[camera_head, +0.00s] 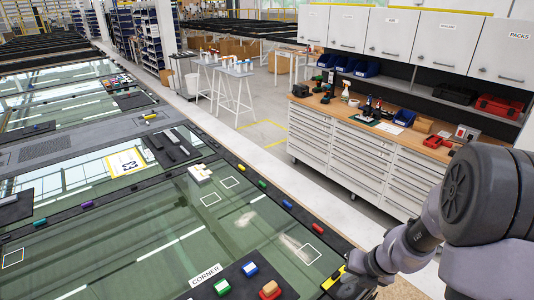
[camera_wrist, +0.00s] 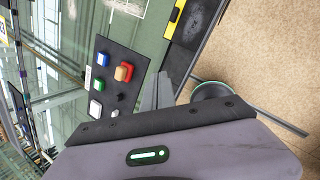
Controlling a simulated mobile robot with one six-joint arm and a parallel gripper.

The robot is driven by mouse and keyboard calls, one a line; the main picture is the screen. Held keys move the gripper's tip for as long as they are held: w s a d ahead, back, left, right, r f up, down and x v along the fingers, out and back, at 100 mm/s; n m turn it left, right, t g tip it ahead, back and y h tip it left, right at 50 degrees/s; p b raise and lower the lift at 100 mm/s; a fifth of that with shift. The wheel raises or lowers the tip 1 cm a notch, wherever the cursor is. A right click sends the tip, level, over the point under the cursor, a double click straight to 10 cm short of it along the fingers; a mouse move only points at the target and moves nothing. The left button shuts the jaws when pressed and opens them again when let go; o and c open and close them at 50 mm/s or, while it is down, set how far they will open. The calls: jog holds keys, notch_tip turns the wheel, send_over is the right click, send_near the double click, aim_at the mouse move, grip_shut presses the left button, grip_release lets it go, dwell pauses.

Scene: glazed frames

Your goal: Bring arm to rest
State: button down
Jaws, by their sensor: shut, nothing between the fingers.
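My arm reaches in from the right of the head view, bent low toward the near right edge of the glass table (camera_head: 150,240). My gripper (camera_head: 352,287) is by that edge, at the bottom of the view, partly cut off. In the wrist view my gripper's two grey fingers (camera_wrist: 157,92) are together with nothing between them. They point past the edge of a dark board (camera_wrist: 125,60) carrying blue, green, white and red-and-tan blocks. I cannot tell how high the fingers are above the surface.
The dark board (camera_head: 238,284) lies by the CORNER label (camera_head: 205,274). Small coloured blocks line the table's frame. A white drawer bench (camera_head: 345,160) with tools stands behind, with grey floor (camera_head: 220,115) between. In the wrist view, tan floor (camera_wrist: 255,50) lies right of the frame.

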jog(key=s+a+r+n+t+b, duration=0.1)
jog(key=s+a+n+b, duration=0.3)
jog(key=n+b, duration=0.45)
jog(key=s+a+n+b, duration=0.2)
jog(key=a+n+b, duration=0.45)
jog(key=n, duration=0.35)
jog(key=s+a+f+n+b, duration=0.1)
jog(key=s+f+n+b, duration=0.1)
jog(key=s+n+b, duration=0.3)
jog(key=s+a+f+n+t+b, duration=0.1)
jog(key=s+f+n+b, duration=0.1)
jog(key=s+n+b, duration=0.4)
jog(key=s+n, duration=0.2)
jog(key=n, duration=0.3)
jog(key=shift+f+n+h, duration=0.35)
jog(key=shift+f+h, duration=0.05)
